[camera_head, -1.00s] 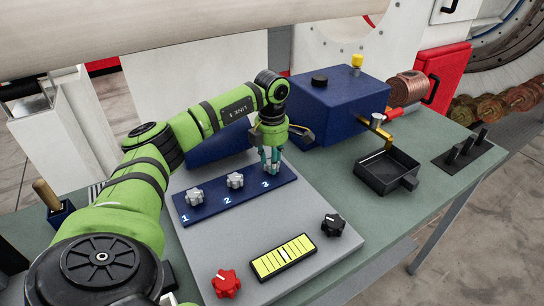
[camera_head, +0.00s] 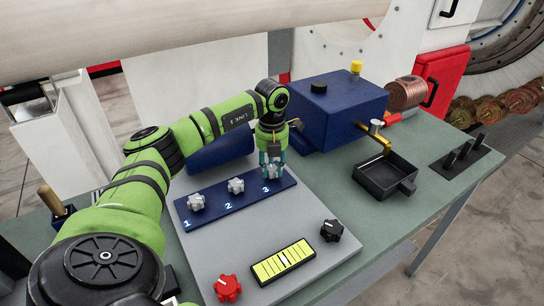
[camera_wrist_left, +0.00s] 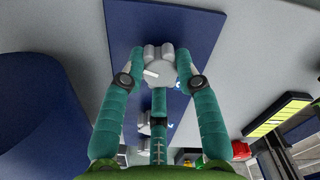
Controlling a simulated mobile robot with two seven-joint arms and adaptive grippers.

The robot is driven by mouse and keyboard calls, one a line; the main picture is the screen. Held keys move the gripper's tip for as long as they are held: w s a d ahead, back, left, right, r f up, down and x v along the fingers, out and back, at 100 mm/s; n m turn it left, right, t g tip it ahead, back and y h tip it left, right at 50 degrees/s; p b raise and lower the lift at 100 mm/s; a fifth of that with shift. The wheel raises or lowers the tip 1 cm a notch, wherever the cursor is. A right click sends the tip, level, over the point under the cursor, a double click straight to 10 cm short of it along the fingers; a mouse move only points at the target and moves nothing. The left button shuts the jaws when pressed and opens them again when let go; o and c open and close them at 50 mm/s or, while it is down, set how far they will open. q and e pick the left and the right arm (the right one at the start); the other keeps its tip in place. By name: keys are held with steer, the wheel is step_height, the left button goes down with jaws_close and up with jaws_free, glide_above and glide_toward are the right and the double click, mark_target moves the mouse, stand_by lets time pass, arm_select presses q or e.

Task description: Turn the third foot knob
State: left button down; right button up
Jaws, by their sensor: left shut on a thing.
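The third foot knob (camera_wrist_left: 158,70) is a grey lobed knob on the blue strip (camera_head: 212,207), by the printed number 3. My left gripper (camera_head: 272,170) points down over it, and its fingers stand on either side of the knob, shut on it. The left wrist view shows the teal fingers (camera_wrist_left: 159,72) touching the knob's sides, with a white pointer mark on its face. In the head view the fingers hide part of the knob. The first foot knob (camera_head: 197,202) and second foot knob (camera_head: 236,185) stand free on the strip. My right gripper is not in view.
A red knob (camera_head: 227,288), a yellow gauge (camera_head: 283,262) and a black knob (camera_head: 331,230) sit on the grey panel (camera_head: 245,240). A blue box (camera_head: 340,110) stands close behind the gripper. A black tray (camera_head: 384,178) lies to the right.

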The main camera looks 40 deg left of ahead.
arm_select(q)
steer(key=n, duration=0.3)
steer(key=shift+s+n+p, duration=0.1)
steer(key=shift+n+p, duration=0.3)
steer(key=n, duration=0.3)
steer(key=shift+n+p, duration=0.3)
steer(key=shift+p, duration=0.05)
steer(key=n+p, duration=0.1)
steer(key=n, duration=0.5)
steer(key=shift+f+n+p, duration=0.1)
steer(key=shift+n+p, duration=0.2)
steer(key=shift+d, duration=0.1)
steer(key=c, duration=0.9)
jaws_free()
